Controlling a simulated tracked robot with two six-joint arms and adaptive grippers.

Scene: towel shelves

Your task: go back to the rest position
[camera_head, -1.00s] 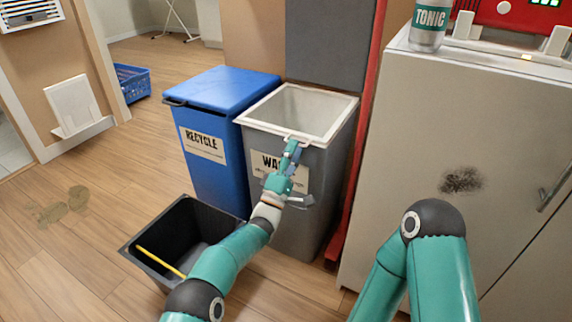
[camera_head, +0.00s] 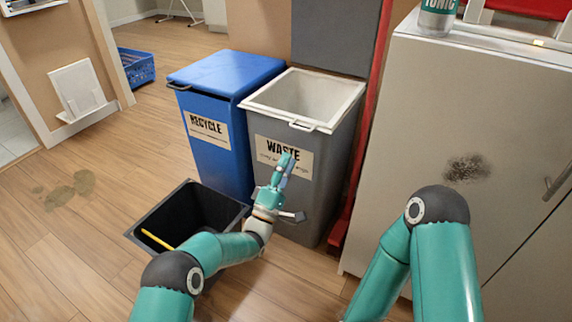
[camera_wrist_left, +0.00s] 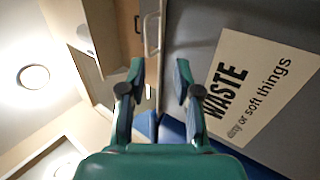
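My left gripper (camera_head: 284,168) is in front of the grey waste bin, below its white rim, by the WASTE label. In the left wrist view the gripper (camera_wrist_left: 160,68) has its two fingers apart with nothing between them. The waste bin (camera_head: 322,182) stands upright with its top open, and its rim has a small handle at the front. In the left wrist view the WASTE label (camera_wrist_left: 268,78) is just right of the fingers. My right arm bends in at the lower right of the head view. Its gripper is out of view.
A blue recycle bin (camera_head: 218,160) with its lid shut stands left of the waste bin. A black open bin (camera_head: 214,193) with a yellow stick is on the floor. A pale cabinet (camera_head: 440,120) stands on the right. The wooden floor at left is mostly clear.

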